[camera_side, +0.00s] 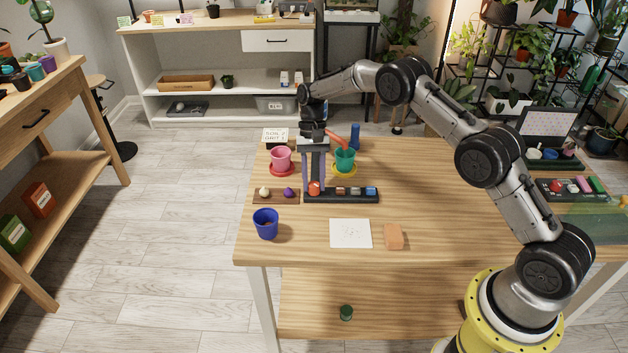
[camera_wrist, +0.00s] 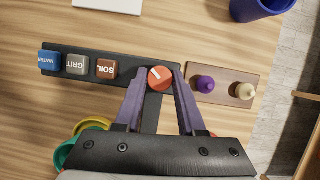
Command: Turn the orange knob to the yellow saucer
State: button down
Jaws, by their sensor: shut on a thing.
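The orange knob (camera_side: 314,188) stands on a dark base bar (camera_side: 340,198). In the wrist view the knob (camera_wrist: 160,76) has a white pointer line aimed toward the upper left of that picture. My gripper (camera_wrist: 157,84) is shut on the knob, one purple finger on each side; in the side view it reaches down from above. The yellow saucer (camera_side: 343,173) is behind the bar, under a green pot (camera_side: 345,160); in the wrist view the saucer's edge (camera_wrist: 92,121) shows at lower left, mostly hidden. A pink pot (camera_side: 281,159) stands on a red saucer (camera_side: 281,171) to the left.
The bar carries blocks marked soil (camera_wrist: 107,68), grit (camera_wrist: 76,64) and water (camera_wrist: 48,60). A small wooden board (camera_side: 276,197) holds a purple and a cream piece. A blue pot (camera_side: 265,224), a white sheet (camera_side: 350,233) and an orange-brown block (camera_side: 393,237) are nearer the front.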

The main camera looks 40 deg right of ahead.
dwell(0.4)
jog(key=c, duration=0.5)
grip_release()
jog(key=v, duration=1.4)
jog(key=shift+a, duration=0.15)
